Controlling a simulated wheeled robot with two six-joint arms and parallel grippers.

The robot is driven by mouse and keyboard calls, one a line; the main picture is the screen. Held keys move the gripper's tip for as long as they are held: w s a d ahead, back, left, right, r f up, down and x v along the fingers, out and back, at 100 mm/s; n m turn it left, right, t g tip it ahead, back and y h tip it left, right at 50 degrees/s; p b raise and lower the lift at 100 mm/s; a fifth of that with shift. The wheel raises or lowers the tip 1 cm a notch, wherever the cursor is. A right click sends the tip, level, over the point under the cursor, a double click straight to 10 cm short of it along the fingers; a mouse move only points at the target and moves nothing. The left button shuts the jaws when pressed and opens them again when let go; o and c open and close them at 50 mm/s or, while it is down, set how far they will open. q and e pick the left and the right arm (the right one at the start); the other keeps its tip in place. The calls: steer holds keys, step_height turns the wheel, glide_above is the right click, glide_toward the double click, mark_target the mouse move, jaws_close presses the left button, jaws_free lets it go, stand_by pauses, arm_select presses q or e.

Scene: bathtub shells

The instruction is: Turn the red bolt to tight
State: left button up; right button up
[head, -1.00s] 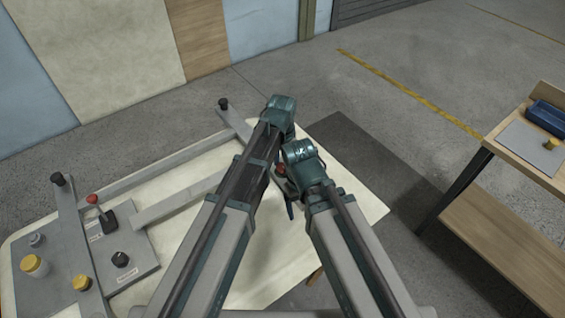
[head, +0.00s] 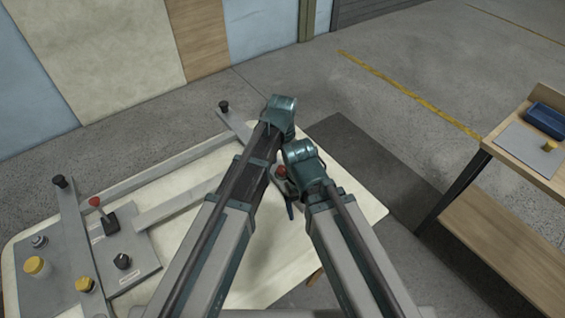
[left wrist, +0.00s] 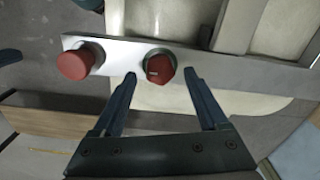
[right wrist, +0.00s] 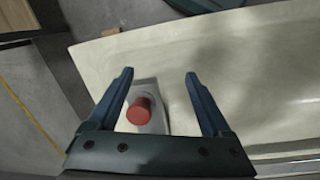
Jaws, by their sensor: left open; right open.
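In the left wrist view, a red knob with a pale mark (left wrist: 160,68) sits on a grey metal bar (left wrist: 115,60). My left gripper (left wrist: 160,76) is open, its fingertips on either side of that knob. A round red mushroom-shaped knob (left wrist: 77,62) stands on the same bar to the left, outside the fingers. I cannot tell for sure which red part is the bolt. In the right wrist view, my right gripper (right wrist: 159,74) is open and empty. A red cylindrical cap (right wrist: 141,110) shows between its fingers, nearer the left one. In the head view my arms largely hide this area.
The pale panel (head: 355,205) lies under both arms. Upright black knobs (head: 224,106) stand on the bars. A wooden bench (head: 510,150) with a blue tray (head: 548,118) stands right.

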mark_target(283, 168)
arm_select(q)
step_height(283, 168, up, 12)
steer(key=p, duration=1.1)
steer(key=shift+r+p, duration=0.25)
steer(key=shift+p, duration=0.15)
steer(key=s+a+n, duration=0.4)
steer(key=s+a, duration=0.1)
steer(key=a, duration=0.4)
steer(key=s+a+n, duration=0.4)
steer(key=s+a, duration=0.2)
steer(key=a, duration=0.2)
steer(key=s+d+f+m+y+b, duration=0.1)
steer(key=s+d+m, duration=0.2)
steer(key=d, duration=0.8)
steer(key=shift+s+f+m, duration=0.15)
steer(key=shift+s+m, duration=0.15)
steer(key=shift+s, duration=0.95)
